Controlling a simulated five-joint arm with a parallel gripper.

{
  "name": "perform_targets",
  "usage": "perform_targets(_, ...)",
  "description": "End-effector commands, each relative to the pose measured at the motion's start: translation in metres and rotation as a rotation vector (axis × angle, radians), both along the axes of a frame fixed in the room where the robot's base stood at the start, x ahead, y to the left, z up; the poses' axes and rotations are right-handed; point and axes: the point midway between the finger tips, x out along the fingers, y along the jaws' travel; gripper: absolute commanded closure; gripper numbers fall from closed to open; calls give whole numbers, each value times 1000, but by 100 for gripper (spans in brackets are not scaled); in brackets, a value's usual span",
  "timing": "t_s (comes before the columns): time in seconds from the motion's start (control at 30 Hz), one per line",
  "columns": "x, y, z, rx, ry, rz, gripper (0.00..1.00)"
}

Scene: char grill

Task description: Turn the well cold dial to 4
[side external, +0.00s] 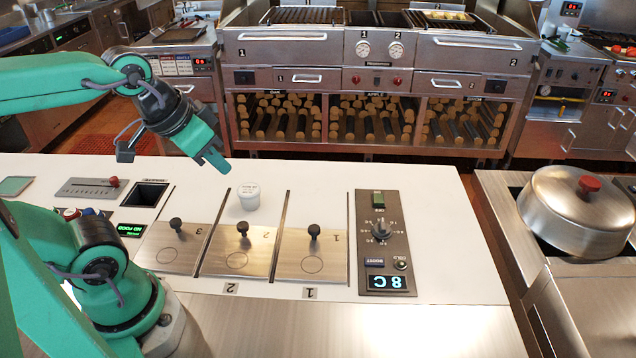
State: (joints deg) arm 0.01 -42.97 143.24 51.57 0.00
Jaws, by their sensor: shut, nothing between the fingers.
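The well cold dial (381,228) is a knob on a dark control panel (367,258) at the right of the white counter. Small marks ring it, but its exact setting is too small to read. The panel also has a green switch (378,199), a boost button (374,262) and a lit display (389,282) that seems to read 8 C upside down. My gripper (217,163) is shut and empty, raised above the counter's back edge, well to the left of the dial and apart from it.
Metal well lids (311,256) with black knobs lie left of the panel. A white tub (249,196) stands at the back of the middle lid. A domed pot lid (577,208) is at the far right. The counter right of the panel is clear.

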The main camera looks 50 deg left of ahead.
Motion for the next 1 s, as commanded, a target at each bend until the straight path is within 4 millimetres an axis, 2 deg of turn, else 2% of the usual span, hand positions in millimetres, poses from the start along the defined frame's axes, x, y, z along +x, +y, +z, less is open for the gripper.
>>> perform_targets(0.03,0,0,0,0,0,0,94)
perform_targets(0.3,8,-2,3,6,15,-20,41)
perform_targets(0.57,41,-9,12,32,68,-96,41)
perform_targets(0.8,85,-20,15,62,130,-194,41)
perform_targets(1.0,122,-32,10,86,182,-276,41)
